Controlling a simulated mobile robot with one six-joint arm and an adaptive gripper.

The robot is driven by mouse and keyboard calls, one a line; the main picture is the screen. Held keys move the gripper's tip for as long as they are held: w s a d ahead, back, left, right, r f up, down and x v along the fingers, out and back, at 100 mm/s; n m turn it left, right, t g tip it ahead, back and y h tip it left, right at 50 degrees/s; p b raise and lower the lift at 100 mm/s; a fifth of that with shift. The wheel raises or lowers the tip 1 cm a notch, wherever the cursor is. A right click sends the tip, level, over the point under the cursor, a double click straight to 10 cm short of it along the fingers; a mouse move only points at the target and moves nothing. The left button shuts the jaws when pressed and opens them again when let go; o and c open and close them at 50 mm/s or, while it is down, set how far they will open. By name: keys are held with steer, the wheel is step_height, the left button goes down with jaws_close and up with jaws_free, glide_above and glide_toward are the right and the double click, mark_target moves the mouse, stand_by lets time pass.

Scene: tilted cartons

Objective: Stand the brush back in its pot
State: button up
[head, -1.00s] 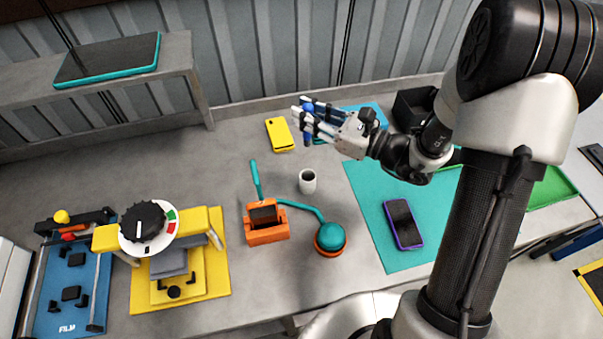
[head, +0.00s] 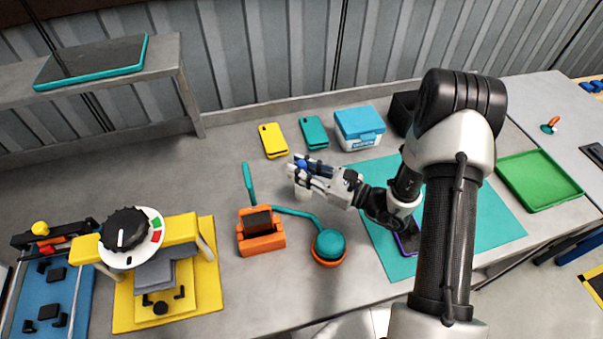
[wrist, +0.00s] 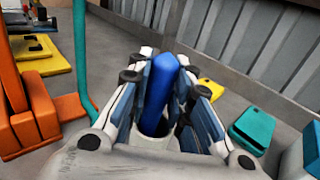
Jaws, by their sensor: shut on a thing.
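My gripper (head: 298,172) is shut on the blue brush (wrist: 161,85), which stands nearly upright between the fingers in the wrist view. In the head view only a bit of the brush's blue shows among the fingers. The small white pot (head: 303,193) is directly below the fingers, mostly covered by them. In the wrist view the pot's pale wall (wrist: 160,144) and dark mouth show around the brush's lower part. The brush's lower end is hidden; it lines up with the mouth, but I cannot tell how deep it sits.
An orange holder (head: 262,243) and a teal ball-ended lamp (head: 330,243) stand close by, left and in front. Yellow (head: 273,140) and teal (head: 314,132) cases and a blue-lidded box (head: 360,126) lie behind. A teal mat (head: 470,225) is right.

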steer(key=shift+f, duration=0.5)
steer(key=shift+f, duration=0.15)
steer(key=o, duration=0.9)
steer(key=shift+o, duration=0.2)
